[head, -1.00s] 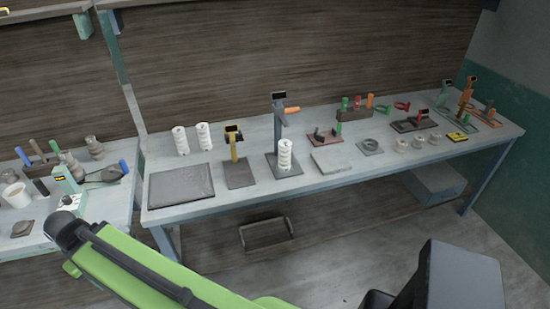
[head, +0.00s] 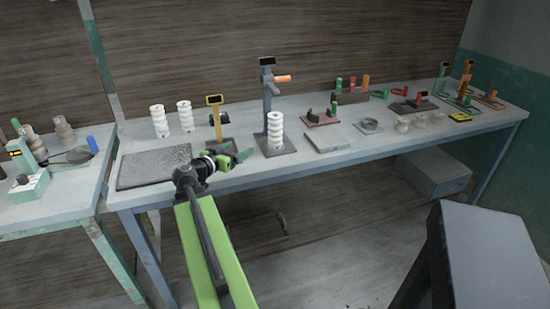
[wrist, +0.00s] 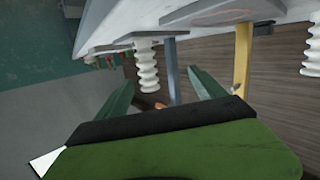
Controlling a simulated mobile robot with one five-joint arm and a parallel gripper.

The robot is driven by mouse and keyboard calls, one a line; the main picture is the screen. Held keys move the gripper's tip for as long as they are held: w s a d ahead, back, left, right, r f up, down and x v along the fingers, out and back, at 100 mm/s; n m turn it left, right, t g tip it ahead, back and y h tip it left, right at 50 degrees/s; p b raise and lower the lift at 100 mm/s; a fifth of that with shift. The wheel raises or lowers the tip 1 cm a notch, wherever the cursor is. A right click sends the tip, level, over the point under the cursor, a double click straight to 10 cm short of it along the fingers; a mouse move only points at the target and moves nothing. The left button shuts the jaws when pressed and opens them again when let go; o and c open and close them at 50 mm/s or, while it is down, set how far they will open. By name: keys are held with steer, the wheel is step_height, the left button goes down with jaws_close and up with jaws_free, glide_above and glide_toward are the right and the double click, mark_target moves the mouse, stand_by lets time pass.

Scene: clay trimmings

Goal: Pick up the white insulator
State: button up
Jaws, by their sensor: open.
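Three white ribbed insulators show in the head view. One insulator (head: 275,131) stands upright on the dark base of the blue-grey column stand (head: 267,92). Two more, a left insulator (head: 159,121) and a right insulator (head: 186,117), stand at the back left of the bench. My gripper (head: 239,157) is open and empty, at the bench's front, left of the stand's insulator and apart from it. In the wrist view, which is upside down, my green fingers (wrist: 161,77) are spread. The stand's insulator (wrist: 148,66) appears beyond the left finger; another insulator (wrist: 312,52) is at the right edge.
A yellow post stand (head: 215,113) rises behind my gripper. A dark textured slab (head: 140,172) lies at the bench's left end. A flat grey plate (head: 327,142) lies right of the stand. Several tools and small pots (head: 402,125) crowd the right half.

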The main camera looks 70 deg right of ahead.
steer(key=m+g+h+b, duration=0.1)
steer(key=h, duration=0.1)
glide_toward(272, 130)
steer(key=shift+w+a+f, duration=0.15)
steer(key=shift+w+a, duration=0.1)
steer(key=shift+a, duration=0.2)
steer(key=shift+w+a+f, duration=0.15)
steer(key=shift+w+a, duration=0.05)
steer(key=shift+a, duration=0.2)
steer(key=x, duration=1.2)
steer(key=shift+s+d+r, duration=0.15)
steer(key=shift+s+r, duration=0.1)
steer(key=x, duration=0.5)
steer(key=shift+w+d+f, duration=0.15)
steer(key=shift+d, duration=0.05)
steer(key=shift+a, duration=0.1)
jaws_close()
